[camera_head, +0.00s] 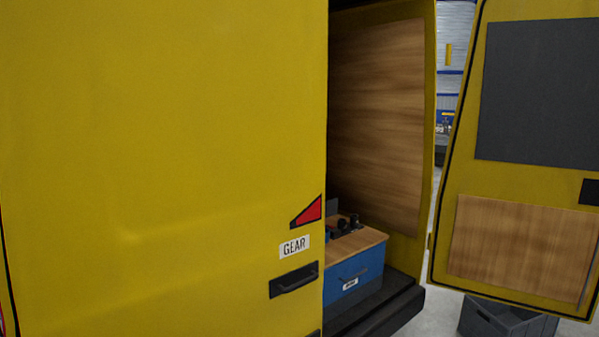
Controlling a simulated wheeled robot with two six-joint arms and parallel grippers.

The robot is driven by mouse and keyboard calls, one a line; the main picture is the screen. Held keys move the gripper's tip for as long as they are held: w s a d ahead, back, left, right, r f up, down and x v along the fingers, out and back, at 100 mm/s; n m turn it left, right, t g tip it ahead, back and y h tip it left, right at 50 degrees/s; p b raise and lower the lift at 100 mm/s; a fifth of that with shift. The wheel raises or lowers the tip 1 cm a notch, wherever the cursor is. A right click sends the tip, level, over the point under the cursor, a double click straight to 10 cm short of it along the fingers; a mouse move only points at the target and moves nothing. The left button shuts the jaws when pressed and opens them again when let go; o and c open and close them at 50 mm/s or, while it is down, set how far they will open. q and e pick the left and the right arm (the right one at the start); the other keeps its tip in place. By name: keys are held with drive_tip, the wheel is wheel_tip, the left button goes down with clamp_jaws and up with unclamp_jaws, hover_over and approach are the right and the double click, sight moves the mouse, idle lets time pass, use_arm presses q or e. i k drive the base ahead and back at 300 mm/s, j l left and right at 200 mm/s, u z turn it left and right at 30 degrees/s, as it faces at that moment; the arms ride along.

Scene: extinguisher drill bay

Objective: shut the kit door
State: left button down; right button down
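A yellow van door (170,150) fills the left half of the head view. It bears a "GEAR" label (294,247), a dark handle (294,282) and a red reflector (308,212), and appears shut. A second yellow door (455,205) stands swung open at the right, its inner side showing a dark upper panel (540,90) and a wooden lower panel (515,250). No "KIT" label is readable on either door. The open door's outer face is hidden. Neither of my grippers is in view.
Between the doors, a blue drawer unit (340,283) with a wooden top holds small dark items inside the van. A dark bumper step (385,312) juts out below. A grey crate (505,322) stands on the floor by the open door's lower edge.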

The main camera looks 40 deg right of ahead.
sight(515, 219)
drive_tip(key=z, duration=3.15)
drive_tip(key=i+z, duration=0.3)
drive_tip(key=z, duration=0.15)
drive_tip(key=i, duration=4.05)
drive_tip(key=i+u, duration=0.1)
drive_tip(key=i, duration=1.25)
drive_tip(key=i+l, duration=0.15)
drive_tip(key=i, duration=1.15)
drive_tip(key=i+l, duration=0.15)
drive_tip(key=i, duration=1.2)
